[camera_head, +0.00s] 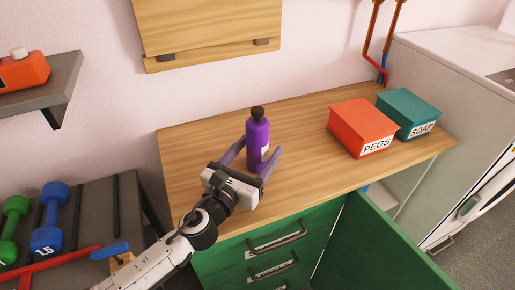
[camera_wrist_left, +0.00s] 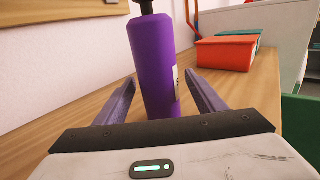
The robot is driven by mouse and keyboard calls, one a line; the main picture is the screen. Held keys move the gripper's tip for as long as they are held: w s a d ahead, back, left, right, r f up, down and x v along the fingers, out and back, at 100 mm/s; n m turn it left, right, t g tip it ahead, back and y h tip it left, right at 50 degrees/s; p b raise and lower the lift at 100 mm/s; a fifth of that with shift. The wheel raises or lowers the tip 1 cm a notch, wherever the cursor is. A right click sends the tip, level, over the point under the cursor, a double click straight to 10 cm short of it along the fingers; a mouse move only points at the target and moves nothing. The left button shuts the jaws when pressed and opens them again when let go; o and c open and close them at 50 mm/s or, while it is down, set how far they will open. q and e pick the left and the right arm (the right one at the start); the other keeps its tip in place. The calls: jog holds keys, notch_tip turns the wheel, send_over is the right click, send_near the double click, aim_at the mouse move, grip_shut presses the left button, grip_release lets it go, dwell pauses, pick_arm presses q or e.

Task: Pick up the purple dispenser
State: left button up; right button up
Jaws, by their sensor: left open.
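The purple dispenser (camera_head: 258,138) stands upright on the wooden counter, with a black top and a white label on its side. It also shows in the left wrist view (camera_wrist_left: 154,62), where its very top is cut off. My left gripper (camera_head: 252,157) is open, with one purple finger on each side of the dispenser's lower part. In the left wrist view, gaps show between the dispenser and the fingers of the left gripper (camera_wrist_left: 164,92). My right gripper is not in view.
A red PEGS box (camera_head: 361,124) and a teal SOAP box (camera_head: 408,112) stand on the wooden counter (camera_head: 310,182) to the right. Green drawers (camera_head: 262,250) are below, beside an open green door (camera_head: 372,245). Blue and green dumbbells sit on a rack at left.

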aim_at(256, 121)
pick_arm(q)
jog(key=shift+c, duration=0.3)
jog(key=shift+r, duration=0.1)
jog(key=c, duration=1.4)
notch_tip(256, 121, up, 9)
jog(key=p, duration=0.3)
jog(key=shift+r, duration=0.5)
notch_tip(256, 121, down, 7)
jog(key=b, duration=0.3)
jog(key=shift+f+b, duration=0.15)
jog(key=shift+b, duration=0.25)
jog(key=shift+f+b, duration=1.2)
jog(key=shift+b, duration=0.05)
